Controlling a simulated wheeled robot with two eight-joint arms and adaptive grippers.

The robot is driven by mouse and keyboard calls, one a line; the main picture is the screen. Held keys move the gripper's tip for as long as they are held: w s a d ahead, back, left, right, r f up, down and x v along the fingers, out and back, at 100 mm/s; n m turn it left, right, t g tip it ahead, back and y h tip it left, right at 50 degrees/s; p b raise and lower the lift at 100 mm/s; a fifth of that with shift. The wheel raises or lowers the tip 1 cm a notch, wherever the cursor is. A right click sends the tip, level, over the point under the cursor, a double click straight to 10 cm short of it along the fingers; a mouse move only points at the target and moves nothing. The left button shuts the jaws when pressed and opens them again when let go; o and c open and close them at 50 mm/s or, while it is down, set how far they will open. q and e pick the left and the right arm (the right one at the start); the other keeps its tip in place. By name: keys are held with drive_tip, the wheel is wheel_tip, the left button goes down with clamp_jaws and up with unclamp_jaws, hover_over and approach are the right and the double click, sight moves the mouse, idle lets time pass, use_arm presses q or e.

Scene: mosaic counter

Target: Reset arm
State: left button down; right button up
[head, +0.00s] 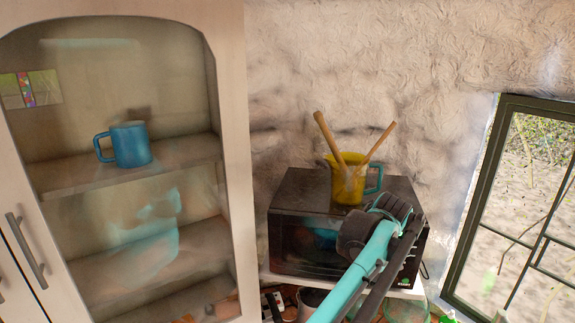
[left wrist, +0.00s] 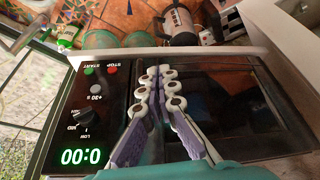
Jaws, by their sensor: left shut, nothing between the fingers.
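My left arm crosses in front of the dark microwave (head: 300,192) in the head view, with teal and black links. The fingers of the gripper cannot be made out there. In the left wrist view my left gripper (left wrist: 162,72) is shut and empty, its two pale and purple fingers together in front of the microwave's dark door (left wrist: 235,105). The control panel (left wrist: 92,95) is beside the fingers, with a lit green display; the picture is upside down to it. Whether the fingers touch the door cannot be told. My right gripper is not in view.
A yellow mug (head: 345,188) holding two wooden utensils stands on the microwave, close behind my arm. A glass-fronted cabinet (head: 232,120) with a blue mug (head: 130,146) is on the left, a window (head: 500,205) on the right. A metal-and-glass vessel (left wrist: 180,22) stands on the tiled counter.

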use_arm(q)
drive_tip(key=s+a+f+t+b, duration=0.1)
drive_tip(key=s+a+f+b, duration=0.3)
drive_tip(key=a+f+b, duration=0.75)
drive_tip(key=s+a+f+b, duration=0.3)
drive_tip(key=a+f+b, duration=0.5)
drive_tip(key=a, duration=0.7)
drive_tip(key=s+a+f+b, duration=0.5)
drive_tip(key=f, duration=0.4)
drive_tip(key=s+a+f+t+b, duration=0.1)
drive_tip(key=s+a+f+b, duration=0.3)
drive_tip(key=f, duration=0.5)
drive_tip(key=s+a+f+b, duration=0.5)
drive_tip(key=s+f+b, duration=0.1)
drive_tip(key=f, duration=0.4)
drive_tip(key=shift+a+t, duration=0.35)
drive_tip(key=shift+t, duration=0.05)
drive_tip(key=shift+s+f, duration=0.1)
drive_tip(key=shift+f, duration=0.05)
